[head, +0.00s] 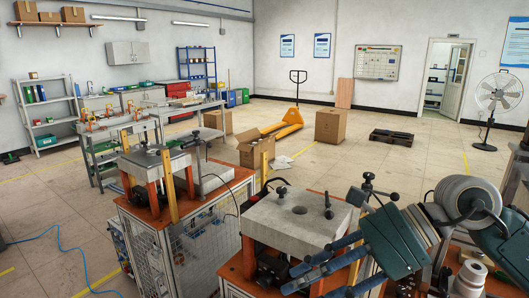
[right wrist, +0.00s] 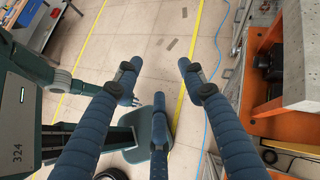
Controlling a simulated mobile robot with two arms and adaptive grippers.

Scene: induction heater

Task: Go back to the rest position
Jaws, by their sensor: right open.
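My right gripper (head: 308,270) comes in from the right in the head view, with its blue fingers pointing left in front of the near workstation. In the right wrist view, the fingers of my right gripper (right wrist: 158,80) are spread apart with nothing between them, above bare floor. My left gripper is not in the head view. In the right wrist view, part of my other arm shows at the left, and its end is partly hidden behind a blue finger, too small to tell whether it is open or shut.
A grey block-topped workstation (head: 285,222) with an orange base stands close to my right gripper. Its side (right wrist: 302,60) shows at the right in the right wrist view. A second workstation (head: 150,215) stands to the left. A blue cable (head: 68,262) lies on open floor.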

